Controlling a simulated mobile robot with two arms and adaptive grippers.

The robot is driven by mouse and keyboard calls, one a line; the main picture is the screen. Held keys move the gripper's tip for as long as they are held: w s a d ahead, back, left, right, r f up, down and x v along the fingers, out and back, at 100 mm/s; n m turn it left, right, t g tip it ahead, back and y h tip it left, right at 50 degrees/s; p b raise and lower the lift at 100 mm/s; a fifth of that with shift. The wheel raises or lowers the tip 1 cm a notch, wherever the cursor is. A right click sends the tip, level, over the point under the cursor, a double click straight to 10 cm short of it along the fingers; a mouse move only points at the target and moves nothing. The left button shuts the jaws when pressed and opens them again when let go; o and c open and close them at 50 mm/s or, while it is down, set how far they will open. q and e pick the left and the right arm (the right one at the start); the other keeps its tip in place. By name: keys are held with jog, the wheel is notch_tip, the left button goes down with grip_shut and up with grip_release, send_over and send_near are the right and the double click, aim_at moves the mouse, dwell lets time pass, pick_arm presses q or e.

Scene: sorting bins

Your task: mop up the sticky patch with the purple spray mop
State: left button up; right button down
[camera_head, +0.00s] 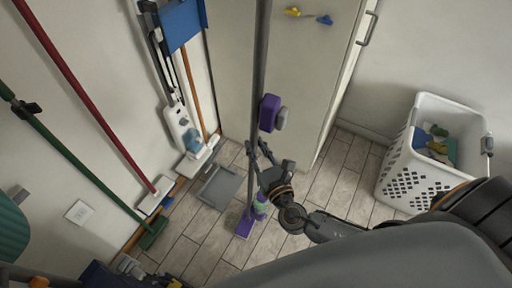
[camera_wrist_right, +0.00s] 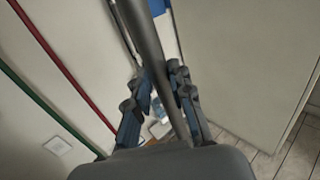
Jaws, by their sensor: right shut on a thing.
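The purple spray mop (camera_head: 259,60) stands nearly upright, with a long grey pole. A purple part (camera_head: 269,113) sits partway along the pole, and its flat purple head (camera_head: 244,225) is on the floor at the centre. My right gripper (camera_head: 258,158) is shut on the pole below that purple part. In the right wrist view the grey pole (camera_wrist_right: 150,45) runs between the two fingers of the right gripper (camera_wrist_right: 162,88). I cannot make out the sticky patch on the floor. My left gripper is not in view.
A grey flat tray-like thing (camera_head: 220,187) lies left of the mop head. Red (camera_head: 85,90) and green (camera_head: 80,165) poled tools lean on the left wall. A white appliance (camera_head: 180,125) stands behind. A white laundry basket (camera_head: 412,170) is at right; a cabinet (camera_head: 300,85) is at the back.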

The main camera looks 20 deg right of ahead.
jog(key=w+a, duration=0.3)
jog(key=a, duration=0.4)
jog(key=w+a+b, duration=0.1)
jog(key=w+a, duration=0.2)
jog(key=a, duration=0.4)
jog(key=shift+w+a+f, duration=0.2)
jog(key=shift+f, duration=0.05)
